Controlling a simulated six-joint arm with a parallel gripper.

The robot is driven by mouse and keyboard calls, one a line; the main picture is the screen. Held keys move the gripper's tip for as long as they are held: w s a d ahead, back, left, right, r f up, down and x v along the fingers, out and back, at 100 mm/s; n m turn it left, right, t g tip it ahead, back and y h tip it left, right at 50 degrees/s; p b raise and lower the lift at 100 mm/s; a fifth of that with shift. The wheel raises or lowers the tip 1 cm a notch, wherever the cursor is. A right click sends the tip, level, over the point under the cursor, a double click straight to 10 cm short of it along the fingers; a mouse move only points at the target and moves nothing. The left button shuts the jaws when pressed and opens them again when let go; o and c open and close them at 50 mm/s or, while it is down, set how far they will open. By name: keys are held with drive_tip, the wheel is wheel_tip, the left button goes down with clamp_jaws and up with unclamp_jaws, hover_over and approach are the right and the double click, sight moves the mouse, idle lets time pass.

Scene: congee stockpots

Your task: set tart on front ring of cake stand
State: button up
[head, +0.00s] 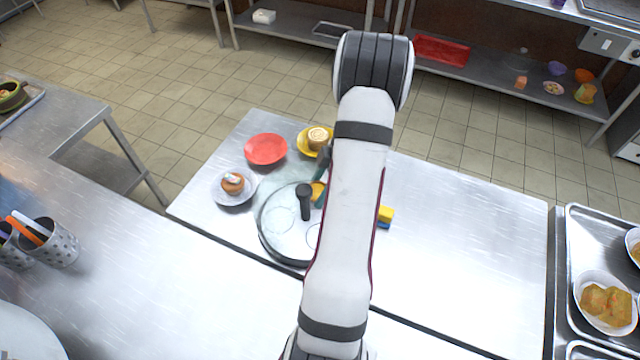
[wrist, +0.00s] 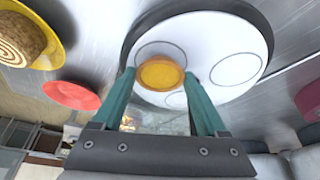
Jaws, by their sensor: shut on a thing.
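The tart (wrist: 161,75) is small, round and orange-yellow. My gripper (wrist: 159,78) is shut on it, with one teal finger on either side. In the head view the tart (head: 318,190) shows only partly beside my arm. The cake stand (wrist: 215,35) is a white disc with a dark rim and several thin ring outlines. In the head view the stand (head: 290,245) is partly covered by my arm. The tart appears over the stand's disc, between ring outlines in the wrist view. I cannot tell how far above the disc it is.
A red plate (head: 266,149), a yellow plate (head: 303,143) with a roll cake (head: 318,137), and a pale plate (head: 233,199) with a bun (head: 232,182) stand around the stand. A yellow-and-blue block (head: 385,215) lies right of my arm. The table's right side is clear.

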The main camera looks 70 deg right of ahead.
drive_tip(key=shift+f, duration=0.35)
drive_tip(key=o, duration=1.3)
drive_tip(key=shift+c, duration=0.8)
drive_tip(key=shift+v, duration=2.5)
wheel_tip(320, 180, up, 7)
